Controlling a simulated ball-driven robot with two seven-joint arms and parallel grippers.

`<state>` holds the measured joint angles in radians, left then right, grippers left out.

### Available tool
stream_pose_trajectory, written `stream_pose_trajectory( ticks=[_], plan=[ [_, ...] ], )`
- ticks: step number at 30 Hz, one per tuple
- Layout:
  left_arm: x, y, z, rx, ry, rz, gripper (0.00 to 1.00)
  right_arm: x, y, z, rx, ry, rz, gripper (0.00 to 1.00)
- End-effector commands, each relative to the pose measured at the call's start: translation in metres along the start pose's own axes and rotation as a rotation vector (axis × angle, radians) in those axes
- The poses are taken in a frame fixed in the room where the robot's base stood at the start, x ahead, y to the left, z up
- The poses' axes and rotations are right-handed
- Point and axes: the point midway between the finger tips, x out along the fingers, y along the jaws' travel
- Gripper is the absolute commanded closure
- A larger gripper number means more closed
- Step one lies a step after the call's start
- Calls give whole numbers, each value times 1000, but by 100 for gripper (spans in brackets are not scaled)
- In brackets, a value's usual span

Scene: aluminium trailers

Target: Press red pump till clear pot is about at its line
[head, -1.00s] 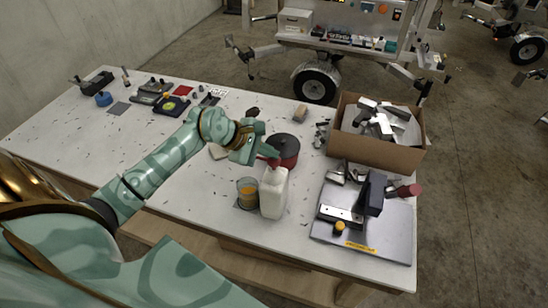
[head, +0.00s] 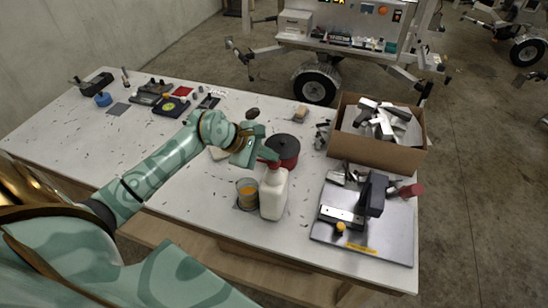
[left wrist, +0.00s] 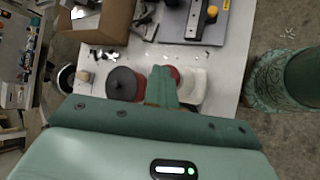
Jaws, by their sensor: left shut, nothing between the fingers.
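The white bottle (head: 274,196) stands upright near the table's front edge, with its red pump (head: 272,165) on top. The clear pot (head: 247,192) stands just left of it on a dark square and holds amber liquid in its lower part; I cannot make out its line. My left gripper (head: 268,154) is shut and empty, with its fingertips at the top of the pump; whether they touch is unclear. In the left wrist view the shut fingers (left wrist: 162,84) partly cover the pump and the white bottle (left wrist: 192,84). The clear pot is hidden there. My right gripper is not in view.
A dark red pot with a dark lid (head: 283,151) stands right behind the bottle. A cardboard box (head: 376,152) of metal parts and a grey plate (head: 362,245) with a clamp fixture lie to the right. Small tools lie at the far left; the table's front left is clear.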

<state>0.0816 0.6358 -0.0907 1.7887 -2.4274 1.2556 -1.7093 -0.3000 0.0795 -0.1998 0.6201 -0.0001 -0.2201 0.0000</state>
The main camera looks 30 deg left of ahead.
Motion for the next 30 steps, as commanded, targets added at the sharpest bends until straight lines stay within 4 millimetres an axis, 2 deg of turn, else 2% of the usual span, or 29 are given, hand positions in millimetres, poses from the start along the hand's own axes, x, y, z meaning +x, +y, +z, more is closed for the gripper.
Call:
stream_pose_trajectory(
  ticks=[8,22,30],
  plan=[
    [0,-2,0,-2,2,-6,100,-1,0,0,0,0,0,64],
    [-18,13,13,-1,2,-4,100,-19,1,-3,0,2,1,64],
    [-20,14,14,-2,0,-3,100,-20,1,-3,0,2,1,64]
  ],
)
